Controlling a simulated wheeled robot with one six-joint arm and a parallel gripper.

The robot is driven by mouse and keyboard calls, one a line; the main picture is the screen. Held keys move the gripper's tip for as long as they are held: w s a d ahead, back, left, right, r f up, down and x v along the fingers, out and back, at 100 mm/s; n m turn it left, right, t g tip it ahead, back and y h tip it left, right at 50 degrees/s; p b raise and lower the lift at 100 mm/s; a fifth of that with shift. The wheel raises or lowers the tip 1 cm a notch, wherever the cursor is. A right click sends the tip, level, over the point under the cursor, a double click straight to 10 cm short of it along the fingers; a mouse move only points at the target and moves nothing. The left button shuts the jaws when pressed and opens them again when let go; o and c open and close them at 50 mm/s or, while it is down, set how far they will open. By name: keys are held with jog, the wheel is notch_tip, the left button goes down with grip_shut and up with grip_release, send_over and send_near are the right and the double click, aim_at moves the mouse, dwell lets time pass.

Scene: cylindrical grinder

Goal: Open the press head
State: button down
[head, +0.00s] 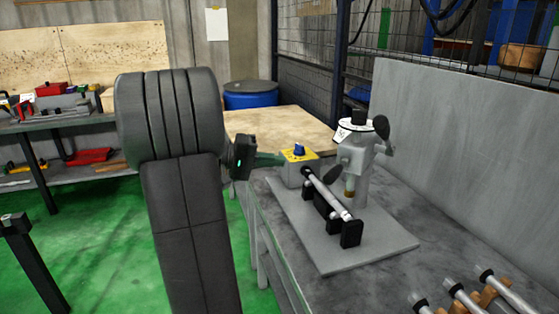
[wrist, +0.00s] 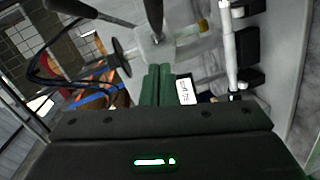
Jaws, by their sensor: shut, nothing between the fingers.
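The press head (head: 357,158) is a grey upright body with a white dial and a black cap on top, standing on the bench plate (head: 385,245). A black knob or lever end shows on its right and a dark oval handle at its lower left. In the wrist view the grey press (wrist: 165,45) lies just beyond my fingertips. My gripper (head: 282,159) has green fingers, shut together and empty, left of the press near a yellow box. It also shows in the wrist view (wrist: 158,70). I cannot tell whether the fingers touch anything.
A yellow-topped box with a blue knob (head: 299,154) stands left of the press. A metal rod (head: 328,194) rests on black supports in front of it. More rods (head: 465,297) lie at the lower right. A grey panel (head: 470,150) stands behind the bench.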

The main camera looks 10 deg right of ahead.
jog(key=s+d+f+p, duration=0.1)
jog(key=s+d+f, duration=0.2)
jog(key=d, duration=0.7)
jog(key=s+d+n+t+y+b, duration=0.1)
jog(key=s+d+n+t+b, duration=0.3)
jog(key=s+d+b, duration=0.8)
jog(key=shift+s+d+n+t+b, duration=0.15)
jog(key=shift+d+n+t+b, duration=0.25)
jog(key=shift+d+t+b, duration=1.4)
jog(key=shift+d+r+g+b, duration=0.1)
jog(key=shift+g+b, duration=0.6)
jog(key=shift+b, duration=0.4)
